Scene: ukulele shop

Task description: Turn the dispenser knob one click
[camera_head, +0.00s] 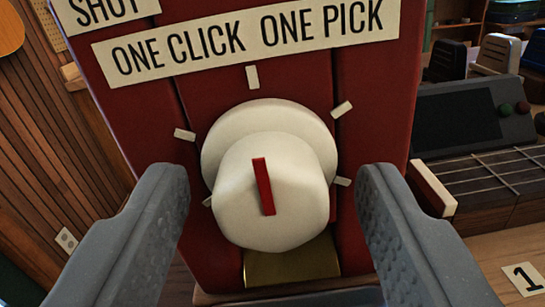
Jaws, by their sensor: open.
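The dispenser (375,85) is a dark red box that fills the middle of the view, with a label (245,42) reading "ONE CLICK ONE PICK". Its knob (268,200) is cream white and round, with a wider base behind a narrower front. A red pointer line on the knob runs nearly upright, its top leaning slightly left. Several white tick marks ring the knob, one of them straight above (252,77). My gripper (272,195) is open, with one grey finger left of the knob and one right of it. A gap shows on both sides, and neither finger appears to touch it.
A brass-coloured plate (290,268) sits under the knob. At right are a fretted neck-like piece (490,175), a dark screen device (460,120) and a card marked "1" (524,274) on a wooden surface. A slatted wood wall (50,140) is at left.

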